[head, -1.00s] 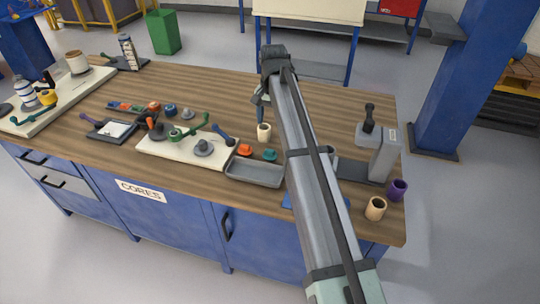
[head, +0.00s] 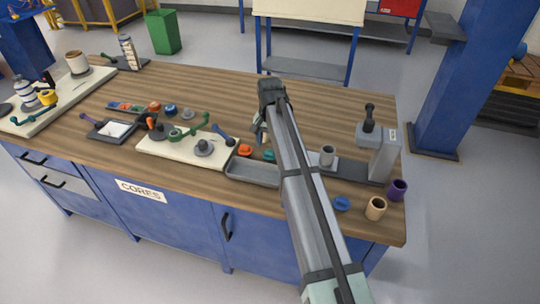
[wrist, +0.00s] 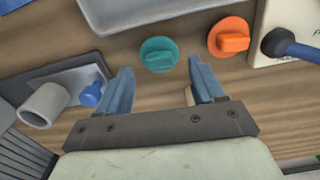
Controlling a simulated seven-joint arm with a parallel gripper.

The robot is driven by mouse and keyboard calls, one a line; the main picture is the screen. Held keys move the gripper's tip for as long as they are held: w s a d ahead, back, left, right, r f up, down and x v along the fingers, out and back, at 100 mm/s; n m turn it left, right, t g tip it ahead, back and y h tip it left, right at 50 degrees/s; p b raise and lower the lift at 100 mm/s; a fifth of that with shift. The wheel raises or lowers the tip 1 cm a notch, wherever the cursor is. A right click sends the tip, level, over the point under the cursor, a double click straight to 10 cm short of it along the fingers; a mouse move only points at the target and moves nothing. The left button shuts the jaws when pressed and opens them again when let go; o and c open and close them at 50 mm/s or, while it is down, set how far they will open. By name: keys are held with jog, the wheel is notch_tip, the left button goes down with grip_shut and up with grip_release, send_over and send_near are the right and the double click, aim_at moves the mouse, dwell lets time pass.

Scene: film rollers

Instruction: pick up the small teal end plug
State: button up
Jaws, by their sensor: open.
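The teal end plug (wrist: 158,53) lies on the wooden bench in the wrist view, a round disc with a raised grip bar. In the head view the teal plug (head: 269,155) shows just left of my arm, close to the grey tray. My gripper (wrist: 160,77) is open and empty. In the wrist view its two blue fingers point toward the plug, which appears beyond the fingertips and roughly between them. No contact shows. In the head view my gripper (head: 259,131) hangs over the bench, behind the plug, with its fingers partly hidden by the arm.
An orange plug (wrist: 229,37) lies beside the teal one. The grey tray (wrist: 150,14) is close by. A grey tube (wrist: 44,104) and a blue plug (wrist: 91,94) sit on a grey plate. A tan piece (wrist: 188,96) shows partly behind one finger. A cream board (head: 165,152) holds several parts.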

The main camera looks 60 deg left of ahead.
aim_at(270, 150)
notch_tip(270, 150, down, 4)
jog(key=shift+f, duration=0.2)
jog(key=c, duration=0.8)
jog(key=shift+r, duration=0.15)
